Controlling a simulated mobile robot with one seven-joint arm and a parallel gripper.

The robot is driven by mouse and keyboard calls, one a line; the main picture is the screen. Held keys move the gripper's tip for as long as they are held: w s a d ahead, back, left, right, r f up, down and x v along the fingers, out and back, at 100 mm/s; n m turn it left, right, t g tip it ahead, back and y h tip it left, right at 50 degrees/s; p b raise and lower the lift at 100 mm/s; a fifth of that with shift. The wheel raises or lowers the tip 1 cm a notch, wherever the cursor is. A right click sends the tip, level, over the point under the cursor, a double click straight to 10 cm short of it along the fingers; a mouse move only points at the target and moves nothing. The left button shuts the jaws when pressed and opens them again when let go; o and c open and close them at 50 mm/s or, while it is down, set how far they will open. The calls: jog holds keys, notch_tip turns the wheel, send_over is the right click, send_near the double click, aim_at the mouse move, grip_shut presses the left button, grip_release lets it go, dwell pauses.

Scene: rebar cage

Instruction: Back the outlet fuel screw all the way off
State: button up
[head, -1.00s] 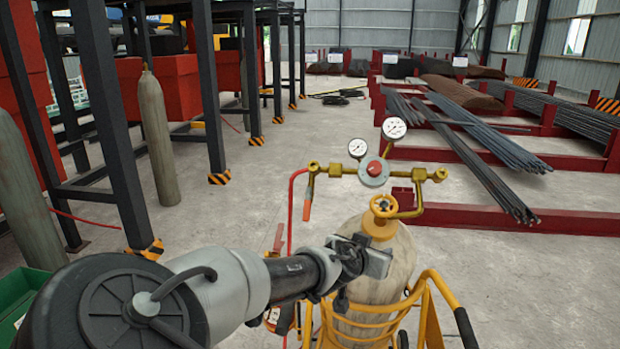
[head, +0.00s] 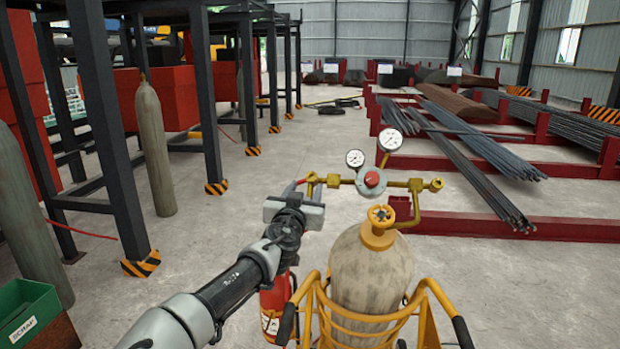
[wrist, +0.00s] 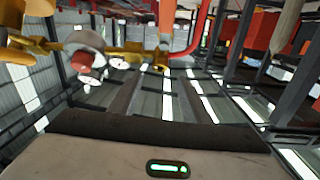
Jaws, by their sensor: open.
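The brass regulator (head: 346,182) with its red knob (head: 371,179) stands above the tan gas cylinder (head: 370,275). The outlet fitting (head: 313,180) is at its left end, with a red hose (head: 299,183) beside it. I cannot tell which small part there is the outlet fuel screw. My gripper (head: 294,209) is open, just below and in front of the outlet, and hides the hanging hose and orange handle. In the wrist view the picture is inverted: the orange handle (wrist: 167,22), red hose (wrist: 198,35) and brass line (wrist: 128,52) lie ahead of my gripper. Contact is not visible.
A yellow trolley (head: 432,292) cradles the cylinder. A red extinguisher (head: 274,305) stands close under my arm. Racked steel bars (head: 480,170) lie behind on the right.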

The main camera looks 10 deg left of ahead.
aim_at(311, 177)
jog(key=w, duration=0.4)
jog(key=w+p, duration=0.1)
jog(key=w, duration=0.1)
jog(key=shift+w+d, duration=0.3)
jog(key=shift+w, duration=0.1)
jog(key=c, duration=1)
